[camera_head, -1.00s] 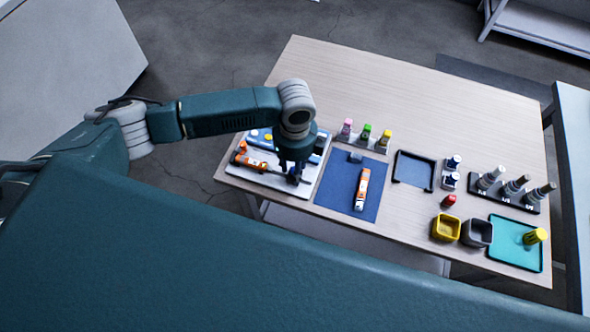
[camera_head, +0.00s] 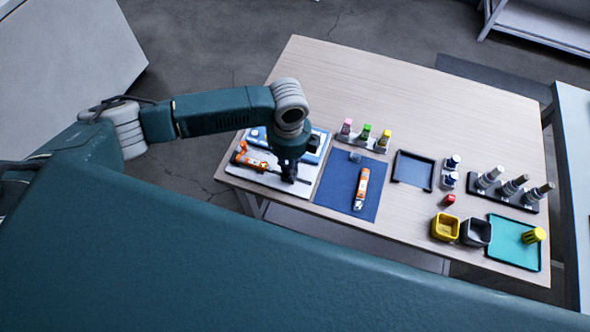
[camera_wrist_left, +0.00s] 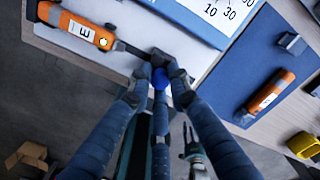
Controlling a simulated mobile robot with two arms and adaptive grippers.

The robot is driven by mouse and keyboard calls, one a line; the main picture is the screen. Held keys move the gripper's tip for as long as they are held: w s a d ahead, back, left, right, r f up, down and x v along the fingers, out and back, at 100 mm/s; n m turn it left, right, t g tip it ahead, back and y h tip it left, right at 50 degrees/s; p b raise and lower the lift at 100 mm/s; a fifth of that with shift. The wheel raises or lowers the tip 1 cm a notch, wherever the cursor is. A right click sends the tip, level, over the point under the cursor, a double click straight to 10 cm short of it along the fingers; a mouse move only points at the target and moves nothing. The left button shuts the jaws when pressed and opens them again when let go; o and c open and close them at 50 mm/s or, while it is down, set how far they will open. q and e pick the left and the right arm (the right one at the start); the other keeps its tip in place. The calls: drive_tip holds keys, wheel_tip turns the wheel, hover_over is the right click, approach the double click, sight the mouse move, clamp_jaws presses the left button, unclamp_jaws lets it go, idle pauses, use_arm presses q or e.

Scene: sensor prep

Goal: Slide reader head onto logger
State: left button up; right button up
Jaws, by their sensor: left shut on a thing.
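My left gripper (camera_head: 289,178) is over the white board at the left of the table. I cannot tell whether rod and blue piece touch. The same device (camera_head: 250,159) shows in the head view. A second orange and white device (camera_head: 361,187) lies on the blue mat. Which is the logger is unclear.
The blue mat (camera_head: 333,188) also holds a small grey block (camera_head: 355,157). Behind it stand several colour-capped bottles (camera_head: 365,133). To the right are a dark tray (camera_head: 413,169), a yellow bin (camera_head: 445,226), a grey bin (camera_head: 476,232) and a teal tray (camera_head: 514,255). The table's back is clear.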

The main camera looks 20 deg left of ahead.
use_arm(q)
drive_tip(key=shift+w+a+p, duration=0.1)
drive_tip(key=shift+a+p, duration=0.7)
drive_tip(key=shift+a, duration=1.65)
drive_tip(key=shift+p, duration=0.3)
drive_tip(key=o, duration=0.8)
wheel_tip(320, 180, up, 7)
drive_tip(key=p, duration=0.7)
